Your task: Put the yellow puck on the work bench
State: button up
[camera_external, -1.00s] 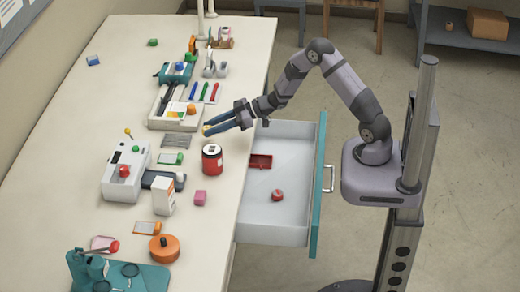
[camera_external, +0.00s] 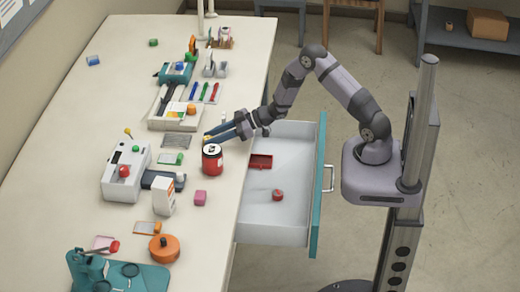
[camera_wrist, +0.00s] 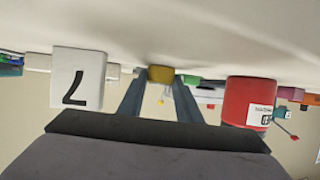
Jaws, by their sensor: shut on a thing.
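The yellow puck (camera_wrist: 160,74) is between my fingertips in the wrist view. In the external view only a small bit of yellow (camera_external: 206,138) shows at the tips. My gripper (camera_external: 208,138) is shut on it, low over the near part of the work bench (camera_external: 225,70), just behind a red can. The puck is at or close to the bench top; I cannot tell whether it touches.
The red can (camera_external: 212,160) stands very close to my fingers; it also shows in the wrist view (camera_wrist: 245,98). The open drawer (camera_external: 285,205) juts out below my arm.

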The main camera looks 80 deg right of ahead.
jog(key=o, duration=1)
jog(key=shift+f, duration=0.1)
